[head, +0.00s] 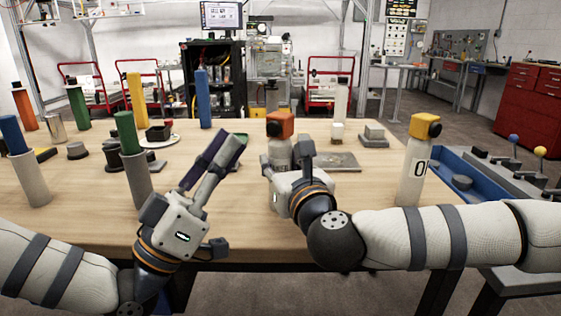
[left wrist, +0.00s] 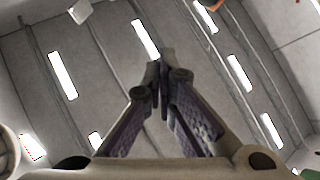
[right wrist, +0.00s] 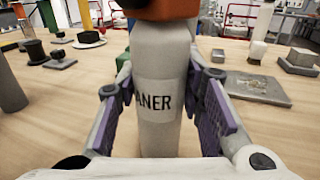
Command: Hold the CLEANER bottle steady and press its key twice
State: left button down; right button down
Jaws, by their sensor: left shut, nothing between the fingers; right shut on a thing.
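The CLEANER bottle (head: 279,152) is white with an orange cap (head: 280,125) and stands upright on the table. In the right wrist view the bottle (right wrist: 160,75) fills the middle, with the letters "ANER" showing. My right gripper (right wrist: 163,85) has its fingers on both sides of the bottle body, shut on it below the cap; in the head view the gripper (head: 288,180) hides the bottle's lower part. My left gripper (head: 225,150) is shut and empty, raised to the left of the bottle. The left wrist view shows its closed fingertips (left wrist: 165,75) pointing at the ceiling.
A white bottle with a yellow cap (head: 412,170) stands to the right, beside a blue tray (head: 460,180). Green (head: 125,135) and blue (head: 13,135) cylinders in grey holders stand at the left. A flat grey plate (head: 335,162) lies just right of the CLEANER bottle.

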pick_arm(q)
jog(key=w+d, duration=0.3)
jog(key=w, duration=0.3)
jog(key=shift+w+d, duration=0.3)
jog(key=shift+w, duration=0.1)
dwell(0.9)
jog(key=shift+w+d, duration=0.2)
jog(key=shift+w, duration=0.2)
jog(key=shift+s+a, duration=0.2)
jog(key=shift+s, duration=0.25)
jog(key=s+a, duration=0.2)
jog(key=s, duration=0.3)
jog(key=shift+s+a, duration=0.15)
jog(key=shift+a, duration=0.25)
